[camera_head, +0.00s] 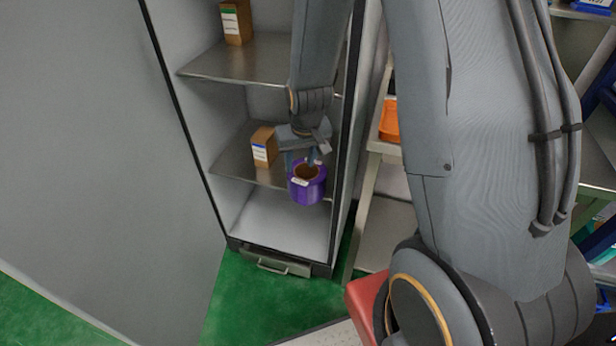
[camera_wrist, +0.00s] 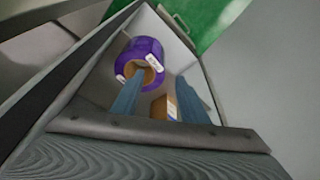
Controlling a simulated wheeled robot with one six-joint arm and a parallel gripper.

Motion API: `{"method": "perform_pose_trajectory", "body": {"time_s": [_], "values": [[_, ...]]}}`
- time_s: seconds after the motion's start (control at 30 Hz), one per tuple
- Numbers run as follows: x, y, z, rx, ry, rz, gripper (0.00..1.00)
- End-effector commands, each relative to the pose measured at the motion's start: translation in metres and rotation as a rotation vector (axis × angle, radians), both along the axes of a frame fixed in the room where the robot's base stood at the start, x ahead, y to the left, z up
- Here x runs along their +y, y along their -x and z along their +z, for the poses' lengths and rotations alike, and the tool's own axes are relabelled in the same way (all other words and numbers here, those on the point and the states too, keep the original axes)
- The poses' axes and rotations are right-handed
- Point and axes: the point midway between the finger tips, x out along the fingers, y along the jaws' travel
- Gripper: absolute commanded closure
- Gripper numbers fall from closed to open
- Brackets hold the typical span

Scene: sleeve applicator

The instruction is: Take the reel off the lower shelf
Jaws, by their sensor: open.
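The purple reel (camera_head: 307,190) has a brown core and a white label. It is at the front right of the lower shelf (camera_head: 232,163), overlapping its front edge in the head view. My gripper (camera_head: 313,160) is open, just above and behind the reel's top. In the wrist view the reel (camera_wrist: 143,48) lies beyond my gripper (camera_wrist: 158,77), and the left fingertip overlaps its core opening. I cannot tell whether that finger is inside the core or only in front of it. My arm and gripper hide part of the shelf.
A brown box (camera_head: 264,147) stands left of the reel on the lower shelf. Another box (camera_head: 236,22) stands on the upper shelf (camera_head: 225,62), above the reel. The cabinet walls close in both sides. A rack with an orange bin (camera_head: 389,120) stands to the right.

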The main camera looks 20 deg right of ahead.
Motion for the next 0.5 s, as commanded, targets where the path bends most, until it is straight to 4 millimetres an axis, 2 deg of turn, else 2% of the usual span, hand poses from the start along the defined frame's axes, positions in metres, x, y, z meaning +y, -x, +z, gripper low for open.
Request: {"method": "perform_pose_trajectory", "body": {"time_s": [0.1,0.2,0.5], "values": [[0.001,-0.022,-0.021,-0.045,0.000,0.002,0.60],[0.002,-0.036,-0.034,-0.079,-0.002,0.004,0.60],[0.003,-0.051,-0.055,-0.110,-0.002,0.006,0.60]]}}
